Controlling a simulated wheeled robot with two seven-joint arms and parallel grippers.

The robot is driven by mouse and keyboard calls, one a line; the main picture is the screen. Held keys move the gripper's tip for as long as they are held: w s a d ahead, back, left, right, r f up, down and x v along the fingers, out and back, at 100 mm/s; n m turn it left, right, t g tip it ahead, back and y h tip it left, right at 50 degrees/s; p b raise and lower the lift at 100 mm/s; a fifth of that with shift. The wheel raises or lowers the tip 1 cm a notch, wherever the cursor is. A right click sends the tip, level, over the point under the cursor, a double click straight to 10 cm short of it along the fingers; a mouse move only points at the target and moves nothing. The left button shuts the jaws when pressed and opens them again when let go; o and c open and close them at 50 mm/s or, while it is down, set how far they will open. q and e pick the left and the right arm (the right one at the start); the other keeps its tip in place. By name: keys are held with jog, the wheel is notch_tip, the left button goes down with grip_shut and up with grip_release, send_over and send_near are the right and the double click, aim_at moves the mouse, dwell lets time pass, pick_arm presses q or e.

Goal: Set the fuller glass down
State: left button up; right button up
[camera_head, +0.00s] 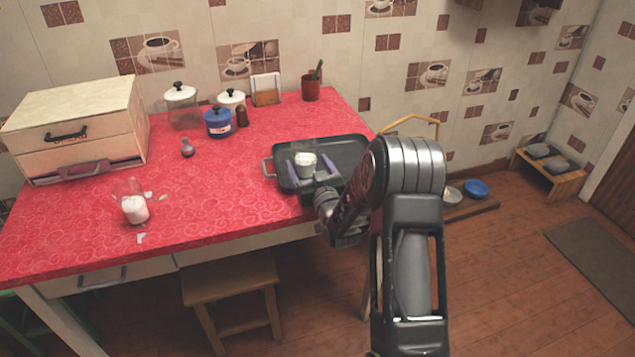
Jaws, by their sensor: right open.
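A glass with white contents near its rim (306,162) stands upright on the dark tray (346,147) at the table's right end. My right gripper (313,165) reaches over the tray with its two purple fingers apart, one on each side of this glass. The gripper is open; whether a finger touches the glass I cannot tell. Another clear glass (134,207), with white contents only in its lower part, stands at the table's front left. My left gripper is out of view.
Small pale pieces (141,238) lie around the left glass. A small grey shaker (187,148), a blue pot (218,122), a lidded jar (181,105) and a red cup (310,88) stand farther back. A drawer box (75,130) fills the left end. The red tabletop's middle is clear.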

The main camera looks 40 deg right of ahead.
jog(key=v, duration=1.1)
jog(key=shift+s+b, duration=0.1)
jog(key=shift+b, duration=0.3)
